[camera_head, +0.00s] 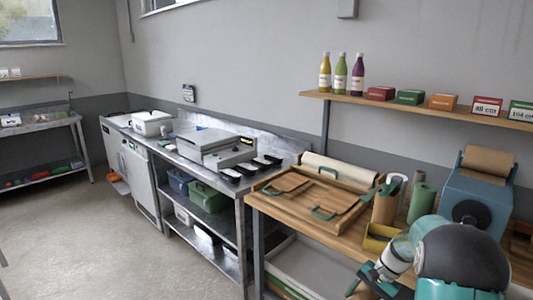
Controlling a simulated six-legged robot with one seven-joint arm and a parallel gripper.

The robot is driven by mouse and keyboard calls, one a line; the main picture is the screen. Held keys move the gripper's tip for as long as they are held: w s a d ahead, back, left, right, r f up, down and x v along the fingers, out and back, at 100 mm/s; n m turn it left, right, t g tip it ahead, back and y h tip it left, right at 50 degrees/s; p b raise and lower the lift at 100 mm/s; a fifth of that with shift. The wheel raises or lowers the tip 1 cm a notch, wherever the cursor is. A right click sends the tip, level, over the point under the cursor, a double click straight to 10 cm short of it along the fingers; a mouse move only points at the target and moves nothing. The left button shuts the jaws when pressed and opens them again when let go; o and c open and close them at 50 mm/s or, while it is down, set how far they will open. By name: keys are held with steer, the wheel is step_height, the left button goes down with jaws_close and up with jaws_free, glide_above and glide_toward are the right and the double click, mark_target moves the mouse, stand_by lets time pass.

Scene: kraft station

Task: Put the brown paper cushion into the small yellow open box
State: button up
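The small yellow open box (377,239) stands near the front edge of the wooden bench, on the right of the picture. Its open top faces up, and I cannot make out what is inside. My gripper (370,282) is low in the picture, in front of the bench edge and just below the yellow box. Its dark body and green parts show, but the gap between its fingers is not clear. I cannot pick out the brown paper cushion for certain; my arm hides part of the bench at right.
Upright rolls, brown (384,208) and green (421,203), stand behind the box. A blue dispenser (475,200) with brown paper stands at right. A wooden tray (318,192) with green-handled boards fills the bench's left. A shelf (430,107) with bottles and small boxes hangs above.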

steer(key=w+a+f+n+g+h, duration=0.1)
steer(key=w+a+f+n+g, duration=0.1)
steer(key=a+f+n, duration=0.6)
steer(key=a+f+g, duration=0.1)
steer(key=a+f, duration=0.2)
steer(key=a, duration=0.4)
steer(key=shift+a+f+n+g+h, duration=0.15)
steer(key=shift+n+g+h, duration=0.15)
steer(key=shift+h, duration=0.1)
steer(key=shift+a, duration=0.2)
